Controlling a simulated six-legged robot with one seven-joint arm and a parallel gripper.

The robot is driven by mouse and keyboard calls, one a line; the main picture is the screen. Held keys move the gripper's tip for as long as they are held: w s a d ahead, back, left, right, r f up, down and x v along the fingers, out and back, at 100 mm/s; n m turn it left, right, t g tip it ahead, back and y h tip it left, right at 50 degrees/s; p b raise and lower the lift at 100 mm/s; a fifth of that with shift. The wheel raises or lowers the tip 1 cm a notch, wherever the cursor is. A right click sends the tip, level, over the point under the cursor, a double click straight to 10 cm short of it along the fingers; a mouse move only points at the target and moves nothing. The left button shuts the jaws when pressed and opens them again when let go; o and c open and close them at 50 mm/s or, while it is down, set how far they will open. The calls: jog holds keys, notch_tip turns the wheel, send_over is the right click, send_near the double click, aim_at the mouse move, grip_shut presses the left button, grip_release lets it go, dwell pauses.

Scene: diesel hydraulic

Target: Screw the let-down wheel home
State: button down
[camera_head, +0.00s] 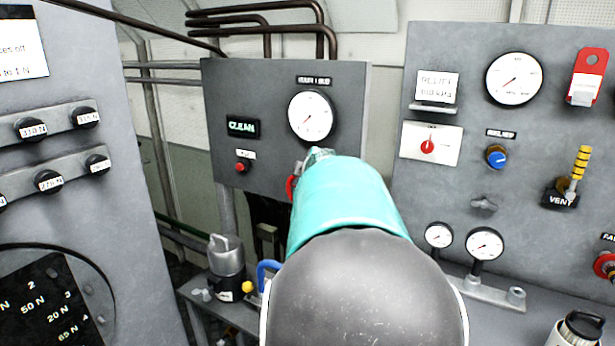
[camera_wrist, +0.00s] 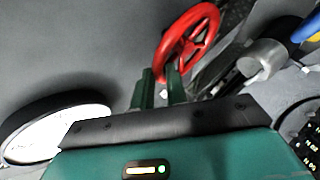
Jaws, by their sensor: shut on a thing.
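The let-down wheel is a red spoked handwheel (camera_wrist: 207,22) in the upper middle of the wrist view. In the head view only a sliver of its red rim (camera_head: 291,188) shows at the left edge of my arm, below the round gauge. In the wrist view my gripper (camera_wrist: 161,80) has its two dark green fingers at the wheel's lower left rim, shut on it. In the head view my teal and grey arm hides the fingers and most of the wheel. How far the wheel is screwed in cannot be seen.
The grey panel behind bears a round gauge (camera_head: 311,116), a lit CLEAN sign (camera_head: 242,126) and a red button (camera_head: 242,167). A grey cylinder (camera_head: 227,255) stands at the lower left. A panel of gauges and knobs (camera_head: 455,205) stands to the right.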

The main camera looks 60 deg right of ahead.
jog(key=shift+s+d, duration=0.15)
jog(key=c, duration=1.4)
grip_release()
jog(key=shift+d, duration=0.1)
jog(key=shift+c, duration=0.2)
jog(key=v, duration=1.4)
jog(key=shift+w, duration=0.25)
